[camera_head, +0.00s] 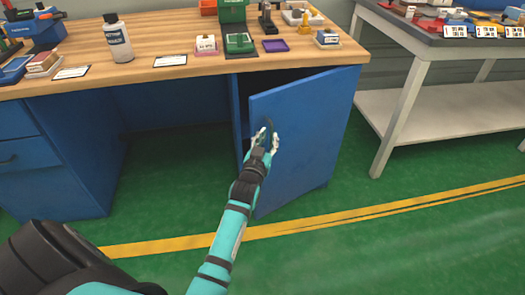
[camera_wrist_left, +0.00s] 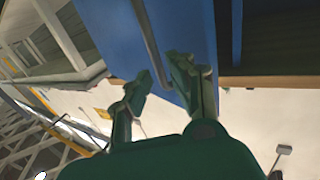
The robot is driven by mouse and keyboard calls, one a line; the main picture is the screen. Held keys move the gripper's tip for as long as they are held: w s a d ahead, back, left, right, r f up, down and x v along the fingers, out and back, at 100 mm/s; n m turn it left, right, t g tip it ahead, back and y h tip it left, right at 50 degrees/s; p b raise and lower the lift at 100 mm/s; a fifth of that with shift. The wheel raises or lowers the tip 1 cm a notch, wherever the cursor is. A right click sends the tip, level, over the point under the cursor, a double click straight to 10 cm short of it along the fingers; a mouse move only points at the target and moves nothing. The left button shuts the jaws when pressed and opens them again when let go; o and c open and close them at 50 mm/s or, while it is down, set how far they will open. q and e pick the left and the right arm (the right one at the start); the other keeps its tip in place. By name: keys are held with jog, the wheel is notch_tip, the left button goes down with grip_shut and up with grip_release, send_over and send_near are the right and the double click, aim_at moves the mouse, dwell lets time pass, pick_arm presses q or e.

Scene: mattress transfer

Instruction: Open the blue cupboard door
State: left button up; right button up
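The blue cupboard door (camera_head: 310,135) under the wooden workbench stands partly open, with a dark gap along its left edge. Its dark handle (camera_head: 268,125) is near the upper left of the door and partly hidden by my gripper. My left gripper (camera_head: 266,136) is at the handle, with its fingers spread. In the left wrist view, the two fingers of the gripper (camera_wrist_left: 160,72) stand apart on either side of the bar handle (camera_wrist_left: 148,42), in front of the blue door (camera_wrist_left: 187,35). I cannot tell whether they touch the bar. My right gripper is not in view.
The wooden workbench top (camera_head: 130,82) carries a white bottle (camera_head: 117,40) and several small items. A blue drawer unit (camera_head: 50,155) stands at the left. A grey side table (camera_head: 425,55) stands at the right. The green floor (camera_head: 400,240) before the door is clear.

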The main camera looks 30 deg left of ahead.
pick_arm(q)
jog(key=v, duration=0.8)
